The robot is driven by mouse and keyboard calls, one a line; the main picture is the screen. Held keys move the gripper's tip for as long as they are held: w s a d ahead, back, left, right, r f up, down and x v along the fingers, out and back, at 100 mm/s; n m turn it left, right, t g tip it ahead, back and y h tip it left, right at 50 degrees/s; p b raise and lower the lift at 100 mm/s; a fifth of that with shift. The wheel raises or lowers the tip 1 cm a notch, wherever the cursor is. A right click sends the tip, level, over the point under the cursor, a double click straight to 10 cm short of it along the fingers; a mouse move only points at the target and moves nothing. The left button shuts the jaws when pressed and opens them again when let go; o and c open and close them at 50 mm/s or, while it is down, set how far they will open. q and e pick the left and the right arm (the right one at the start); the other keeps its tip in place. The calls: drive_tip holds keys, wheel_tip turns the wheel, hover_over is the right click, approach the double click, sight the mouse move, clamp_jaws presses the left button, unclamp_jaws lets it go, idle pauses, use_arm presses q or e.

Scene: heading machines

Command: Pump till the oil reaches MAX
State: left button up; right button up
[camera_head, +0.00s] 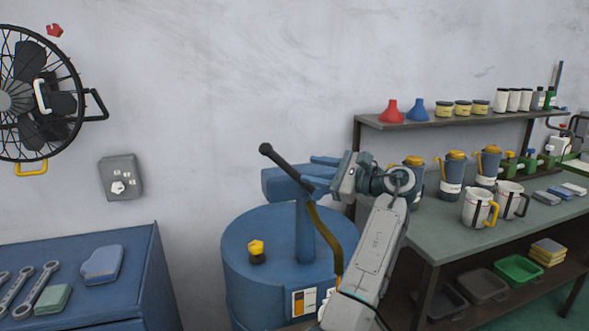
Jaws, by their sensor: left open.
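A blue oil drum (245,285) stands in the middle, with a blue pump (304,235) on its top. The pump's dark lever (283,164) tilts up to the left and ends in a black grip. A brownish hose (326,237) hangs down from the pump head. A white panel with orange and dark marks (303,301) is on the drum's front; a MAX mark is too small to read. My left gripper (313,172) is open beside the pump head, to the right of the lever's grip. I cannot tell whether it touches the pump. My right gripper is out of view.
A yellow-topped cap (256,250) sits on the drum. At right, a workbench (440,238) holds several jugs and mugs under a shelf (430,124). At left, a blue cabinet (120,262) carries wrenches. A fan (35,95) hangs on the wall.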

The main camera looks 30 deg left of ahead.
sight(285, 164)
use_arm(q)
drive_tip(key=shift+g, duration=0.3)
drive_tip(key=a, duration=0.1)
drive_tip(key=s+a+r+p, duration=0.1)
drive_tip(key=s+a, duration=0.1)
drive_tip(key=a, duration=0.1)
drive_tip(key=shift+s+r+p, duration=0.1)
drive_tip(key=shift+r+p, duration=0.15)
drive_tip(key=shift+p, duration=0.1)
drive_tip(key=a, duration=0.2)
drive_tip(key=a+p, duration=0.1)
drive_tip(key=a, duration=0.2)
drive_tip(key=shift+w+a+f, duration=0.3)
drive_tip(key=shift+s+a+p, duration=0.1)
drive_tip(key=shift+a+p, duration=0.25)
drive_tip(key=shift+a, duration=0.15)
clamp_jaws()
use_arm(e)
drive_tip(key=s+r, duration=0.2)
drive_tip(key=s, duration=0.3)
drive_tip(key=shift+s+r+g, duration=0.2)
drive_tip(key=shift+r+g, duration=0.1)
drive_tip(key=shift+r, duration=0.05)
